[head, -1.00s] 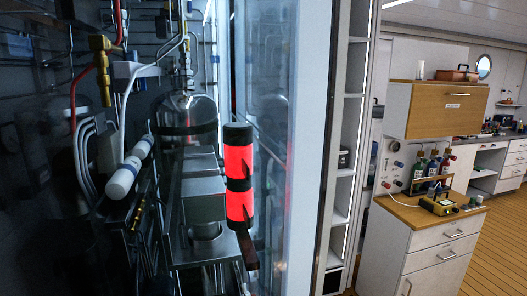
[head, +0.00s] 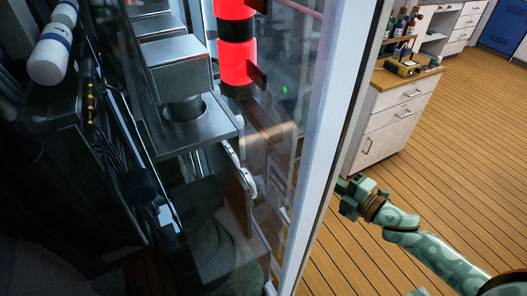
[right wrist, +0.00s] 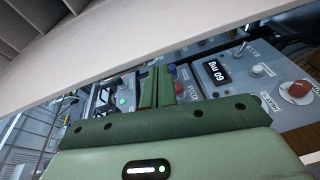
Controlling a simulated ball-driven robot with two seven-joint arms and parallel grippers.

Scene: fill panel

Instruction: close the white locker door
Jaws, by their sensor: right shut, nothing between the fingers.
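A tall white upright (head: 325,140) edges a clear panel in the middle of the head view. It looks like the white locker door's edge, but I cannot tell for sure. A broad white surface (right wrist: 130,40) crosses the top of the right wrist view, perhaps the same door. My right gripper (head: 346,187), green, is at the lower right of the upright, close beside its outer edge. I cannot tell whether it touches. Its fingers (right wrist: 158,88) are together and empty in the right wrist view. My left gripper is not in view.
Left of the upright are metal boxes (head: 180,65), a red-and-black cylinder (head: 236,60) and a white cylinder (head: 50,55). A cabinet with drawers (head: 395,115) stands behind on the right. Wooden floor (head: 455,155) is open there. A control panel (right wrist: 240,85) shows beyond my fingers.

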